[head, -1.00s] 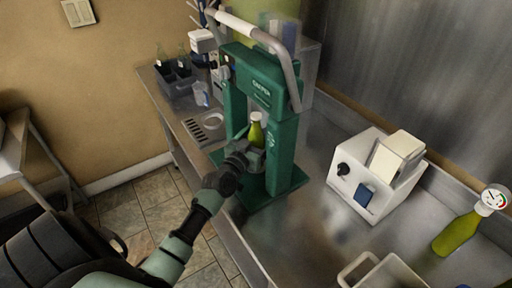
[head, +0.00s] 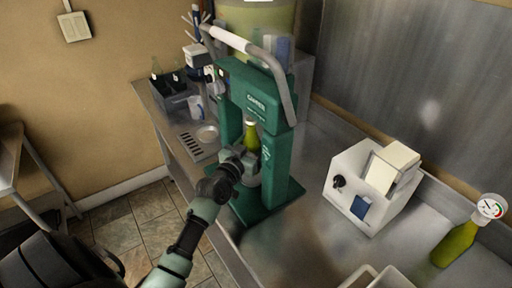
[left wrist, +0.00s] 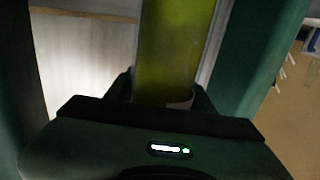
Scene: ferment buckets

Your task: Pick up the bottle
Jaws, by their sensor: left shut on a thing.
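A green bottle (head: 251,138) with a pale cap stands upright inside the frame of the green bench capper (head: 262,100). My left gripper (head: 246,163) reaches in between the capper's posts and is shut on the bottle, low on its body. In the left wrist view the yellow-green bottle (left wrist: 177,45) rises between the fingers of my left gripper (left wrist: 165,95). My right gripper does not show.
A white box-shaped device (head: 372,187) stands on the steel counter (head: 312,240). Another green bottle (head: 456,243) with a gauge on top stands at the right. A dark bottle crate (head: 175,101) and a jug (head: 196,107) are behind. A white container (head: 378,279) sits at the front edge.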

